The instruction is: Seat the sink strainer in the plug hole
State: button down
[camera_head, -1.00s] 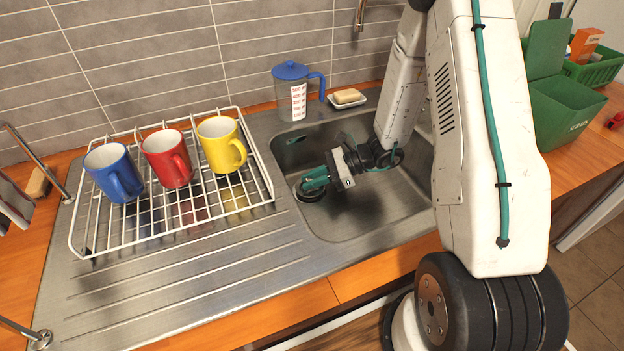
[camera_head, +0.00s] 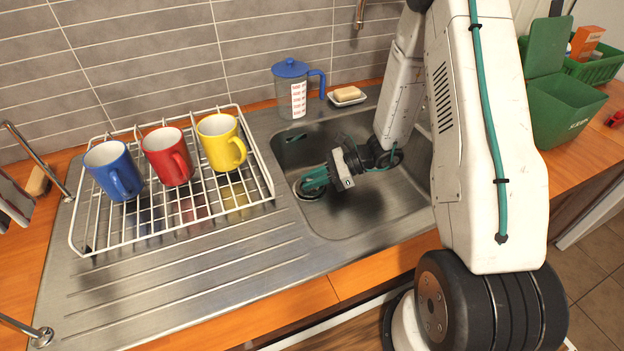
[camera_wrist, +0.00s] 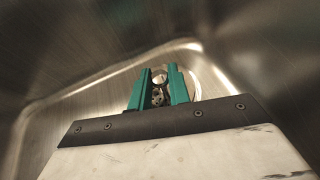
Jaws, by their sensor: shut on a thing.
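The strainer (camera_wrist: 157,97) shows in the wrist view as a small round metal piece with dark holes and a knob, between my green fingers. My gripper (camera_wrist: 159,88) is shut on it. In the head view my gripper (camera_head: 313,181) is low in the left part of the sink, right over the plug hole (camera_head: 307,194). The plug hole's bright rim (camera_wrist: 195,83) shows around and beyond the fingers in the wrist view. My fingers hide much of the strainer and hole, so I cannot tell whether the strainer lies flush.
The steel sink (camera_head: 350,225) has walls close around my gripper. A blue-lidded jug (camera_head: 291,95) and a soap dish (camera_head: 346,101) stand behind it. A white rack (camera_head: 180,230) with three mugs stands left. A green bin (camera_head: 565,112) is at right.

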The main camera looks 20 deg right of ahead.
jog(key=shift+f, duration=0.35)
jog(key=c, duration=1.2)
grip_release()
jog(key=shift+c, duration=0.2)
jog(key=shift+r, duration=2.5)
